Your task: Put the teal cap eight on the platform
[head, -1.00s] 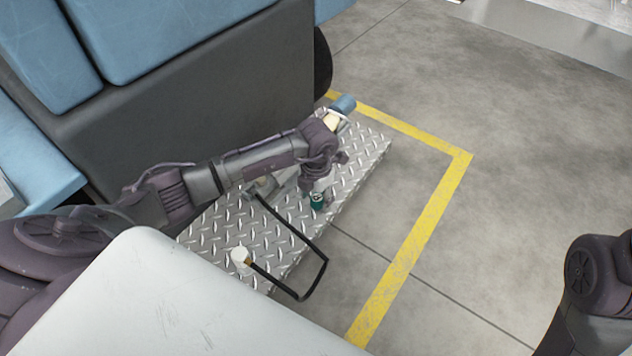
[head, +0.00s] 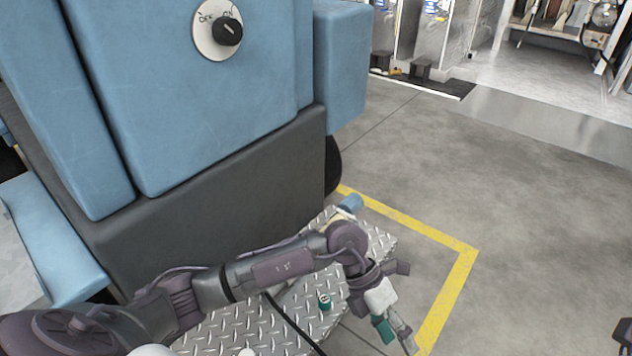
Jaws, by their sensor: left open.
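The teal cap eight (head: 325,300) is a small teal cylinder with a pale marking. It stands on the silver diamond-plate platform (head: 245,328), left of my left gripper. My left gripper (head: 397,338) is open and apart from the cap, pointing down past the platform's right edge. A teal patch shows on the gripper; I cannot tell whether it is part of a finger. My left arm crosses over the platform and hides part of it.
A blue cylindrical item (head: 350,203) lies at the platform's far end. A black cable or hose (head: 292,325) crosses the platform. A large blue and grey machine (head: 210,100) with a knob (head: 228,31) stands behind it.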

